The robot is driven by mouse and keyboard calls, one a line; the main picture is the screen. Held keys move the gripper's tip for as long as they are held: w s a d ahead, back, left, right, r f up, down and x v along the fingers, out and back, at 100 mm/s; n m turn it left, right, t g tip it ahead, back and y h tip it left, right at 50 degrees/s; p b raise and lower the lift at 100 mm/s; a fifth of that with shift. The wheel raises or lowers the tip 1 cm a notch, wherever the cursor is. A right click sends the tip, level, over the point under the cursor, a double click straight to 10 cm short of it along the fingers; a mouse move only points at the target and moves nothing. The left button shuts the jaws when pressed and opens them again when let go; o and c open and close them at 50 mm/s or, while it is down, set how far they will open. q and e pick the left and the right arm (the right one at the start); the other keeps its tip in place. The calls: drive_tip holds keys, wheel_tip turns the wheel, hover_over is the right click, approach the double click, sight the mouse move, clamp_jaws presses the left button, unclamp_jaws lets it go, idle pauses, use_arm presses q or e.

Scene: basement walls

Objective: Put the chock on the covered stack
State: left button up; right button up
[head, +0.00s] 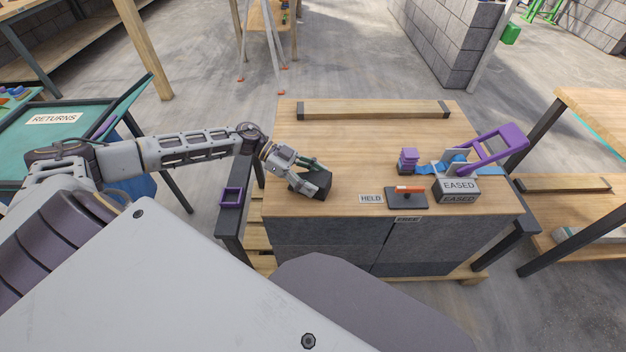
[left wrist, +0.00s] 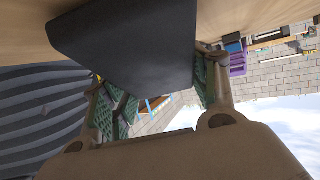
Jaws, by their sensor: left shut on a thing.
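My left gripper (head: 308,175) is shut on a dark grey block, the chock (head: 321,180), over the left part of the wooden bench top (head: 350,145). In the left wrist view the chock (left wrist: 135,45) sits between the green-padded fingers (left wrist: 160,95), close to the wood; I cannot tell whether it touches it. To the right stands a small purple stack (head: 409,156) on a dark base. Beside it lies a blue sheet (head: 457,163) near a purple clamp-like frame (head: 500,147). Which of these is the covered stack is unclear. My right gripper is out of view.
A grey block marked EASED (head: 458,186) stands at the bench's right front. Left of it are a dark plate with an orange handle (head: 408,190) and a HELD label (head: 371,199). A wooden bar (head: 372,110) lies along the back. The bench middle is clear.

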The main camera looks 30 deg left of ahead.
sight(311, 178)
use_arm(q)
drive_tip(key=shift+f, duration=0.1)
drive_tip(key=o, duration=1.3)
drive_tip(key=shift+s+a+r, duration=0.1)
drive_tip(key=shift+a+r, duration=0.15)
drive_tip(key=shift+a, duration=0.25)
drive_tip(key=p+v, duration=0.1)
drive_tip(key=v, duration=0.4)
drive_tip(key=shift+a, duration=0.2)
drive_tip(key=v, duration=0.4)
drive_tip(key=shift+s+a+r+p, duration=0.1)
drive_tip(key=shift+a+p, duration=0.05)
drive_tip(key=shift+p, duration=0.2)
drive_tip(key=shift+a+r, duration=0.2)
drive_tip(key=shift+a, duration=0.2)
drive_tip(key=shift+s+a, duration=0.1)
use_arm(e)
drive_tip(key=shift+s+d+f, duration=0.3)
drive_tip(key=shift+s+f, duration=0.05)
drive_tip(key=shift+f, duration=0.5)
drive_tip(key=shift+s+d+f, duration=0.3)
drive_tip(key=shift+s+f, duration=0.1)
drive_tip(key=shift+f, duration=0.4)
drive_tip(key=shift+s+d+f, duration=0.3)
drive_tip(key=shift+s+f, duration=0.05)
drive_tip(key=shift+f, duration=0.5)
